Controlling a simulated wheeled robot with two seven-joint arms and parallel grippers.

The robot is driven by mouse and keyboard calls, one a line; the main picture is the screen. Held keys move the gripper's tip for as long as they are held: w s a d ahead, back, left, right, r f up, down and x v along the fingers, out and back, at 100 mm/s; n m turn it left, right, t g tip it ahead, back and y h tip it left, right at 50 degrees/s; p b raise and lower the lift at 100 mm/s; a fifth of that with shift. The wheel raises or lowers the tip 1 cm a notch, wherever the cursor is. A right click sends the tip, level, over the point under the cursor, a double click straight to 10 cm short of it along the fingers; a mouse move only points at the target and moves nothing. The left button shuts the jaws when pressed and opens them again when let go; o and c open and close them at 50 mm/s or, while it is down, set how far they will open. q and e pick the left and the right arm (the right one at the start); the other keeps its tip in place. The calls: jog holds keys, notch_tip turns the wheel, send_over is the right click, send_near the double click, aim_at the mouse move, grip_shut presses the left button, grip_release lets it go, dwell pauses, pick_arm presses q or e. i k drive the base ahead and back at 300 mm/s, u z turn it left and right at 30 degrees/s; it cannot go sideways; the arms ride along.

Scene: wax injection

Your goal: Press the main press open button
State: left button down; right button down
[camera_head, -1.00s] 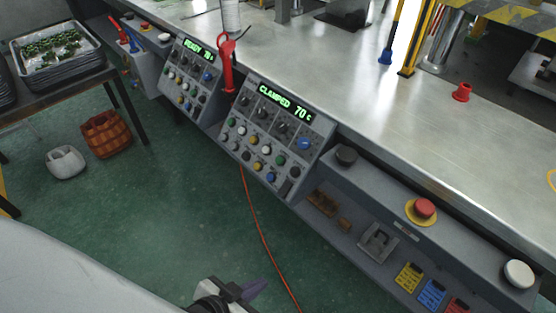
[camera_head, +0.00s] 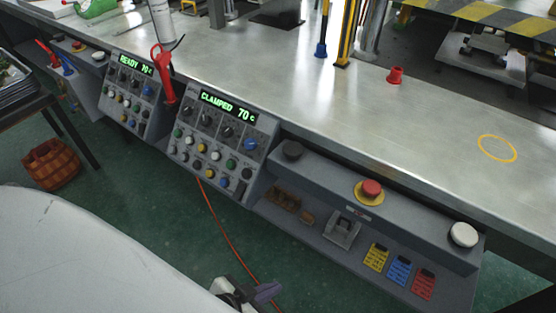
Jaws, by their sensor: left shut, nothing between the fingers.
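The nearer control panel (camera_head: 212,165) reads "CLAMPED 70 c" on its green display and carries several coloured buttons and dark knobs. Which of them is the open button is too small to read. A red mushroom button on a yellow base (camera_head: 371,189) sits on the bench's front ledge, between a black round button (camera_head: 292,149) and a white round button (camera_head: 464,235). My left gripper (camera_head: 268,291) shows at the bottom edge, partly cut off, shut and empty. It is below and in front of the panel, apart from it. My right gripper is not seen.
A second panel (camera_head: 130,97) reads "READY 70 c" to the left. The metal bench top (camera_head: 320,105) is mostly clear, with a red cap (camera_head: 395,75) and yellow ring mark. An orange cable (camera_head: 222,232) hangs to the floor. A brown basket (camera_head: 50,165) stands on the floor.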

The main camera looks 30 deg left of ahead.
aim_at(229, 164)
jog(key=z, duration=1.15)
jog(key=i, duration=0.2)
jog(key=u, duration=2.3)
